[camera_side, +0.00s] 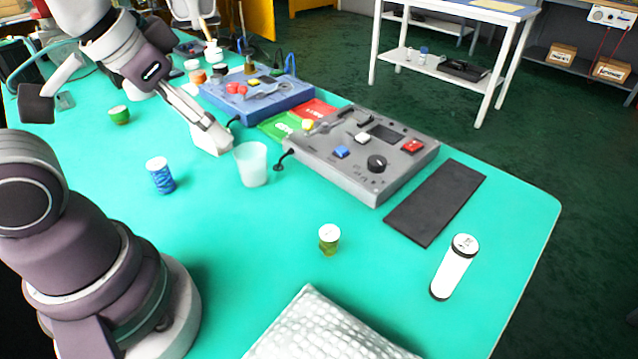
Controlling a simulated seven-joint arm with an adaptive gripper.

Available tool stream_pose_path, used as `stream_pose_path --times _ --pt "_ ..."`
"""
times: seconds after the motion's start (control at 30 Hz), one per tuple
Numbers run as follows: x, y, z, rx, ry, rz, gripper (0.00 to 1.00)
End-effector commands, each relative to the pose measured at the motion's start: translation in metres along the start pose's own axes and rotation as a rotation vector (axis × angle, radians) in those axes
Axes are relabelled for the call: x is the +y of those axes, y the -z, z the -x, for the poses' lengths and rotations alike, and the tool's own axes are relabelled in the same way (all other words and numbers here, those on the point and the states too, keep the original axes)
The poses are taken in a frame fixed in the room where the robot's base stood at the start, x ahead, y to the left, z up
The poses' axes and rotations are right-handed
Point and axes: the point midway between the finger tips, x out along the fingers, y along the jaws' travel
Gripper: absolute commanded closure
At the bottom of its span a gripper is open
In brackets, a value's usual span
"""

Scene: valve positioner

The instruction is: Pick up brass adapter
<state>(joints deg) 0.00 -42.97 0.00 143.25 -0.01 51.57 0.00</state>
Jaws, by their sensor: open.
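I cannot pick out the brass adapter for certain. A small brownish-gold piece (249,66) stands at the back of the blue box, and a small yellowish piece (307,125) lies by the near left edge of the grey control box; both are too small to identify. My gripper (212,138) reaches down from the upper left and ends near the tabletop, just behind and left of a translucent cup (251,164). It is open, seen side-on, with nothing visible in it. The gap between its fingers is hard to see.
The grey control box (335,165) and blue box (262,100) stand close by, with red and green cards (285,125) between. A blue can (160,175), green-banded jars (329,240), a white cylinder (455,267), a dark mat (436,202) and bubble wrap (318,335) lie around.

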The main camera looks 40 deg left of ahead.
Motion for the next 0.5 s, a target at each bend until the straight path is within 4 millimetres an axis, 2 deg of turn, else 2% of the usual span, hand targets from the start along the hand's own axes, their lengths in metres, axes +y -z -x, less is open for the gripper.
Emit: stream_pose_path --times 0.13,0.23,0.37,0.5 --pt "0.001 0.002 -0.001 -0.009 -0.001 0.027 0.40" --pt "0.007 0.013 -0.007 -0.070 0.001 0.213 0.40" --pt "0.029 0.036 -0.033 -0.201 0.058 0.672 0.40" --pt "0.062 0.047 -0.074 -0.312 0.197 1.175 0.40"
